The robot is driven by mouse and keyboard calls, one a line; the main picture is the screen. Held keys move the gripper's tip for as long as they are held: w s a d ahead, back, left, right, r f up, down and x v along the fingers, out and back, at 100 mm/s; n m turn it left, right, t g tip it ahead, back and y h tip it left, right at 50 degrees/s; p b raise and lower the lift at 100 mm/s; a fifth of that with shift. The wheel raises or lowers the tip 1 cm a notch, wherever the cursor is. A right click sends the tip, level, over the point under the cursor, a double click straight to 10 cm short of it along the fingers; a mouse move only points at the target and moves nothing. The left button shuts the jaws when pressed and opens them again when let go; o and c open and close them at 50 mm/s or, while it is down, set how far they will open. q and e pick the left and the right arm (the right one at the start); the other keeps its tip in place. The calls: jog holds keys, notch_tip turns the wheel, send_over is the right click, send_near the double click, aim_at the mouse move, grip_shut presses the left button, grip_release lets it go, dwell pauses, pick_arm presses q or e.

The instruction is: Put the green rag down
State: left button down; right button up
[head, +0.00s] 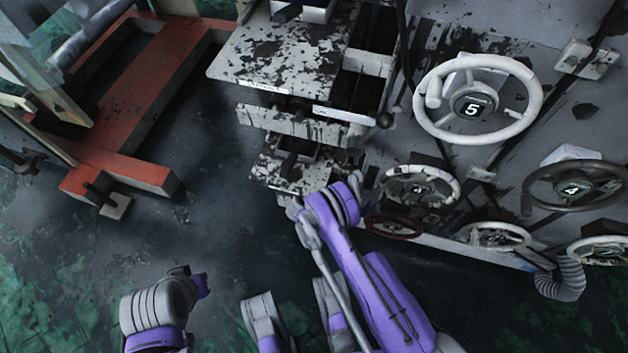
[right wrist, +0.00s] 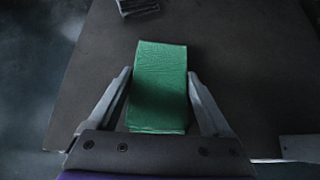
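The green rag (right wrist: 160,85) is a folded, block-like green cloth in the right wrist view. My right gripper (right wrist: 160,78) has one finger at each side of it, and the fingertips appear to press on its edges. A dark grey flat surface (right wrist: 80,90) lies beyond and below the rag; I cannot tell whether the rag touches it. In the head view my right arm reaches to the low drawers of the cabinet (head: 275,50). The rag and the right gripper's fingers are not visible there.
Several handwheels, including a large white one marked 5 (head: 420,100), stick out from the machine at the right. Open drawers (head: 290,122) jut out in the middle. A red metal frame (head: 140,85) stands at the left. Dark floor (head: 215,195) between is clear.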

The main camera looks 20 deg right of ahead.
jog(key=shift+o, duration=1)
jog(key=shift+r, duration=0.1)
jog(key=shift+a+r, duration=0.1)
jog(key=shift+r, duration=0.05)
jog(key=p+v, duration=0.2)
jog(key=v, duration=1)
jog(key=shift+p, duration=0.35)
jog(key=shift+s, duration=0.1)
